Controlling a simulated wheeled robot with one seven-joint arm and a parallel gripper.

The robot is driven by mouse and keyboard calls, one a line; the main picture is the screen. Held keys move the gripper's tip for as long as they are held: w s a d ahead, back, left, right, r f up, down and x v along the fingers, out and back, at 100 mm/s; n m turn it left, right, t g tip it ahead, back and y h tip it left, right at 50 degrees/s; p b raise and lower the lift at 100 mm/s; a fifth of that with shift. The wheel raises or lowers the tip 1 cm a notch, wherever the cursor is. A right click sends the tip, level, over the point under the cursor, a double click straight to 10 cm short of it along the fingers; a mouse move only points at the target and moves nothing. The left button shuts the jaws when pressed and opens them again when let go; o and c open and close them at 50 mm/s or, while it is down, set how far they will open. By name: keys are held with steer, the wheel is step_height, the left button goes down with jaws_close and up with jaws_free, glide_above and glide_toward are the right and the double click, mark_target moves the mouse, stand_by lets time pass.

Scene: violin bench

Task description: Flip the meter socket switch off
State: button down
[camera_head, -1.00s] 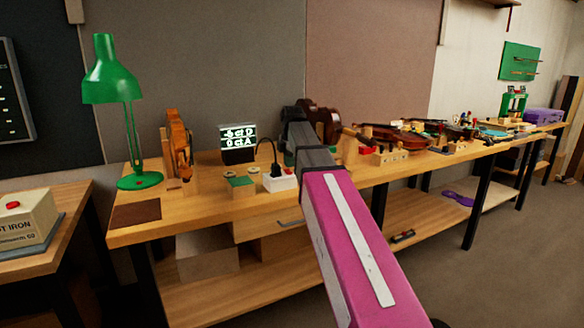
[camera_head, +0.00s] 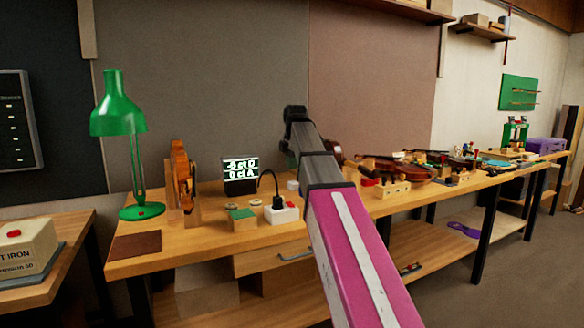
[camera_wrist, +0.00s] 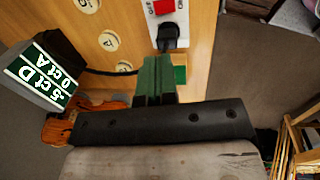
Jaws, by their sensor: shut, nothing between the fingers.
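The meter socket (camera_head: 281,212) is a white box on the bench with a black plug (camera_head: 278,199) and cord in it. In the wrist view the socket (camera_wrist: 182,15) is at the top edge, partly cut off, with a red switch (camera_wrist: 164,6) beside the black plug (camera_wrist: 168,38). I cannot tell which way the switch is set. My gripper (camera_wrist: 154,62) has green fingers, shut and empty, below the plug in the picture and apart from the switch. In the head view my arm's dark end is raised over the bench; the fingers cannot be made out.
The lit meter (camera_head: 240,170) stands left of the socket, its cord running to the plug. A green-topped wooden block (camera_head: 243,220), a green lamp (camera_head: 120,125) and an upright violin (camera_head: 181,175) are to the left. More violins (camera_head: 405,168) lie to the right.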

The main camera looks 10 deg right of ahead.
mark_target(290, 203)
steer(key=shift+w+r, duration=0.1)
steer(key=shift+w, duration=0.25)
stand_by(0.4)
steer(key=f, duration=0.4)
steer(key=w+f, duration=0.1)
steer(key=f, duration=0.7)
steer(key=shift+w+a+f, duration=0.15)
steer(key=shift+a+f, duration=0.05)
steer(key=shift+f, duration=0.05)
steer(key=shift+w+f, duration=0.1)
steer(key=shift+f, duration=0.6)
